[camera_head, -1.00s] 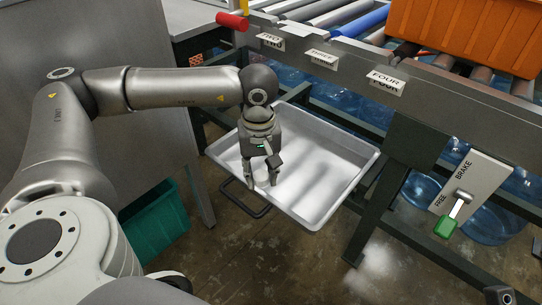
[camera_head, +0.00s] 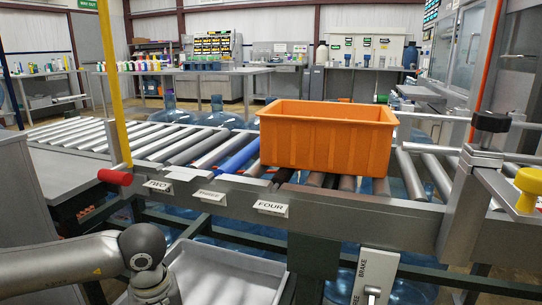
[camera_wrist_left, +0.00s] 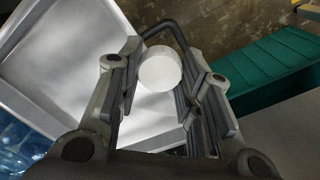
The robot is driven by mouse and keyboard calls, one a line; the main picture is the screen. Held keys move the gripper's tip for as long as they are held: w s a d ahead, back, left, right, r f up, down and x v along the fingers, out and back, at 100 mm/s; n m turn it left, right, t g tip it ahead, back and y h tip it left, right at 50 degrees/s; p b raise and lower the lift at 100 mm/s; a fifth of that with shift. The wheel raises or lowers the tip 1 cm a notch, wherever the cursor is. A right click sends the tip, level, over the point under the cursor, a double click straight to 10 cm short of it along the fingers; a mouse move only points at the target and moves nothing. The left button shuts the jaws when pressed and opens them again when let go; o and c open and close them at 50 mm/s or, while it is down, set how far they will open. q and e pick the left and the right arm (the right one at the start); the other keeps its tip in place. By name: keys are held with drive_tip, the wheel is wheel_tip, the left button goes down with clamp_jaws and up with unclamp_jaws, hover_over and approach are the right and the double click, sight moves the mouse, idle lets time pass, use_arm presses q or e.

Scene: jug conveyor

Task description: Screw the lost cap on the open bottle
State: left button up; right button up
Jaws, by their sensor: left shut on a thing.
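In the left wrist view a round white cap (camera_wrist_left: 160,70) sits between the fingertips of my left gripper (camera_wrist_left: 164,62). The gripper is shut on it. In the head view only my left forearm and wrist show at the lower left; the fingers are below the frame. Several blue bottles stand behind the conveyor (camera_head: 217,116) and under it. I cannot tell which bottle is open. My right gripper is in neither current view.
A pale metal tray (camera_head: 218,272) lies below the conveyor and shows in the left wrist view beside the gripper. An orange crate (camera_head: 325,138) stands on the rollers. A brake lever panel (camera_head: 376,268) and a green bin (camera_wrist_left: 270,72) are nearby.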

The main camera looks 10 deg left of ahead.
use_arm(q)
drive_tip(key=w+d+r+m, duration=0.2)
drive_tip(key=w+d+m, duration=0.4)
drive_tip(key=d+m, duration=0.2)
drive_tip(key=shift+d+m, duration=0.3)
drive_tip(key=shift+d, duration=0.7)
